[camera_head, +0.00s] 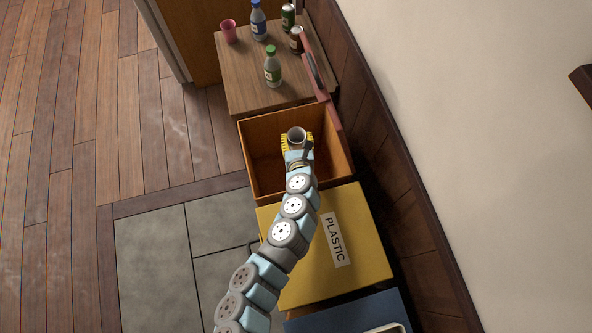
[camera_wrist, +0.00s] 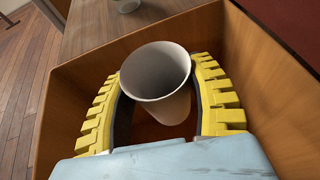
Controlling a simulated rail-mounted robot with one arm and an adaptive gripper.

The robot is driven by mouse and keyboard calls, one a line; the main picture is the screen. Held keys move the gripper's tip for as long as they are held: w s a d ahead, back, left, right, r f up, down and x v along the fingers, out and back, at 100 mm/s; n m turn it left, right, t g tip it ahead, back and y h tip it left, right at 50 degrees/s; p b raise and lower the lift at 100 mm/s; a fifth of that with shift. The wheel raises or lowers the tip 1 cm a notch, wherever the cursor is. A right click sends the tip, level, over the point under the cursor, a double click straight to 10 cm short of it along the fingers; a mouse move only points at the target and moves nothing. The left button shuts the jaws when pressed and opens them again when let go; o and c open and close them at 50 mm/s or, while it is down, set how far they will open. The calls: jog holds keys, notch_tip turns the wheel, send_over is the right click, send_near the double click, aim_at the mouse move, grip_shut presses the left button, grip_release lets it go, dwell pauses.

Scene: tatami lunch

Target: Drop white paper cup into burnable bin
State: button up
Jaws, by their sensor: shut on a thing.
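The white paper cup (camera_wrist: 170,103) is upright between the yellow fingers of my gripper (camera_wrist: 158,92), its open mouth facing the wrist camera. In the head view the cup (camera_head: 296,135) shows at the end of my arm, and my gripper (camera_head: 297,143) is shut on it. Cup and gripper are over the open wooden bin (camera_head: 262,128), within its rim as seen from above. A dark red lid (camera_head: 314,68) stands raised at the bin's far right side. No label on this bin can be read. Its floor is partly hidden by my arm and the cup.
A yellow bin with a PLASTIC label (camera_head: 353,232) is closed beside the open bin. A blue bin (camera_head: 350,314) lies nearer. A wooden table (camera_head: 243,78) behind holds a pink cup (camera_head: 228,31), bottles and cans. A wall runs along the right.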

jog(key=o, duration=0.8)
jog(key=shift+v, duration=6)
